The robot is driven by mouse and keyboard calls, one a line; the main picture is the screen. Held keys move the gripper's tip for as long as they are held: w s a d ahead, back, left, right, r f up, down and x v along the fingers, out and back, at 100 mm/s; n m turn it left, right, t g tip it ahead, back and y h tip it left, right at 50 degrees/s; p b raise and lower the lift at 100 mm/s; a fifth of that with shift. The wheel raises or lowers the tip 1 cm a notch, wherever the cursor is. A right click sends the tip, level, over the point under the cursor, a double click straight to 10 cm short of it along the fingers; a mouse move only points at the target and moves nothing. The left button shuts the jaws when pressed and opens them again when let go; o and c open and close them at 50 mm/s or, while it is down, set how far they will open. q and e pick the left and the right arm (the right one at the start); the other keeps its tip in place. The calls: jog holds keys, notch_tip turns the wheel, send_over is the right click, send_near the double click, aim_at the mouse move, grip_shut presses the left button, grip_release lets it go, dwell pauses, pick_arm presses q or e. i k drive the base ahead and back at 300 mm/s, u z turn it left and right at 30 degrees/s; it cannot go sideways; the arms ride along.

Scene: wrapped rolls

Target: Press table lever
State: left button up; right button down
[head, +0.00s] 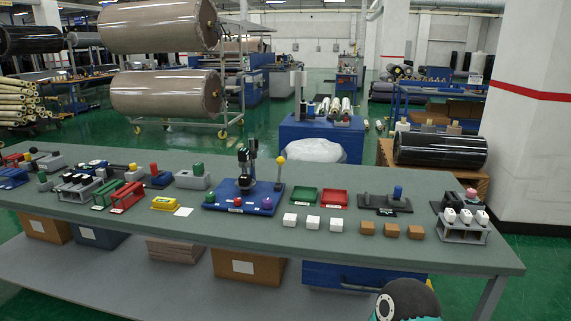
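A black upright device (246,165) stands on the same plate to the left of the lever. Neither of my grippers is in view. A dark rounded part at the bottom right may belong to my arm, but I cannot tell.
Red and green trays (334,198) lie right of the plate, with white cubes (312,222) and brown cubes (390,230) in front. A yellow block (165,203) and several small fixtures fill the left side. A grey rack (462,232) stands at the right end. The front strip is clear.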

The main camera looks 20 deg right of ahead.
aim_at(280, 159)
jog(key=z, duration=0.1)
jog(key=i, duration=1)
jog(key=u, duration=0.1)
